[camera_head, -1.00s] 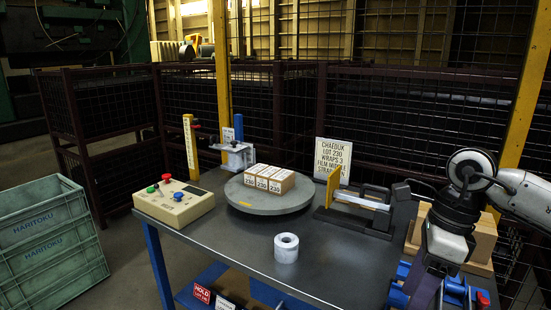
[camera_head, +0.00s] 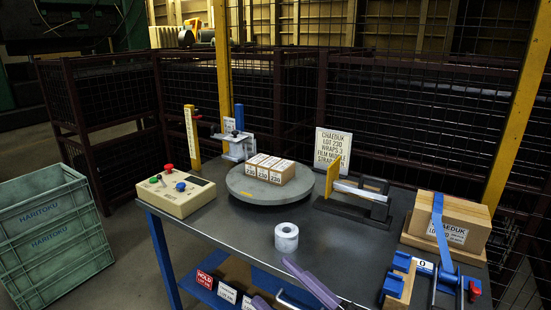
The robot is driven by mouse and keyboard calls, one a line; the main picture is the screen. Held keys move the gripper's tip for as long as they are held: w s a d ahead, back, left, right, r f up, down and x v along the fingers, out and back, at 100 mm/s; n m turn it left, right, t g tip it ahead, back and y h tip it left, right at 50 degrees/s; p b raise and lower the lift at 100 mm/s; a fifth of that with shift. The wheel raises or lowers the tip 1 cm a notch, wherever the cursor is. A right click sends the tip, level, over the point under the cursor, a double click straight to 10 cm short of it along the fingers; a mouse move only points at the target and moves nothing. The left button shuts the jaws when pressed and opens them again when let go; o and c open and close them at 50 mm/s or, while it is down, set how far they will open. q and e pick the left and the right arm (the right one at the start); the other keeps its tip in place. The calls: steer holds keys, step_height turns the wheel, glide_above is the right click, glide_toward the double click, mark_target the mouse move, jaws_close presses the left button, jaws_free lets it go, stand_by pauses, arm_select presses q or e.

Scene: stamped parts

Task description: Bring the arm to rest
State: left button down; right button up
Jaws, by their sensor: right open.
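My right gripper (camera_head: 272,281) shows at the bottom middle of the view. Its two purple fingers are spread apart, with nothing seen between them. It is low at the front edge of the grey table (camera_head: 345,250), below the white roll (camera_head: 286,238), and appears clear of it. The rest of my right arm is cut off by the bottom edge. My left gripper is not in view. At the table's right end a cardboard box (camera_head: 475,222) sits with a blue strap (camera_head: 438,225) over it, apart from my gripper.
A round turntable (camera_head: 240,189) bears small labelled boxes (camera_head: 270,167). A control box (camera_head: 176,195) with buttons stands left. A yellow-and-black fixture (camera_head: 350,203) and a sign (camera_head: 332,150) stand behind. Blue strapping tools (camera_head: 398,283) lie front right. Green crates (camera_head: 45,228) stand on the floor.

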steer(key=s+d+f+m+t+h, duration=0.1)
steer(key=d+f+m+h, duration=0.25)
steer(key=f+m, duration=0.2)
steer(key=s+d+f+m+h, duration=0.1)
steer(key=d+f+m+h, duration=0.25)
steer(key=f+h, duration=0.2)
steer(key=s+d+f+m+g+h, duration=0.2)
steer(key=s+d+f+m+g, duration=0.1)
steer(key=s+f, duration=0.5)
steer(key=s+d+f+m+g+h+p, duration=0.1)
steer(key=s+d+f+m+g+h, duration=0.1)
steer(key=s+f+m, duration=0.4)
step_height(320, 180, down, 4)
steer(key=s+d+g, duration=0.1)
steer(key=s+d, duration=0.1)
steer(key=shift+d+f+g, duration=0.2)
steer(key=shift+d+g, duration=0.15)
steer(key=shift+g, duration=0.05)
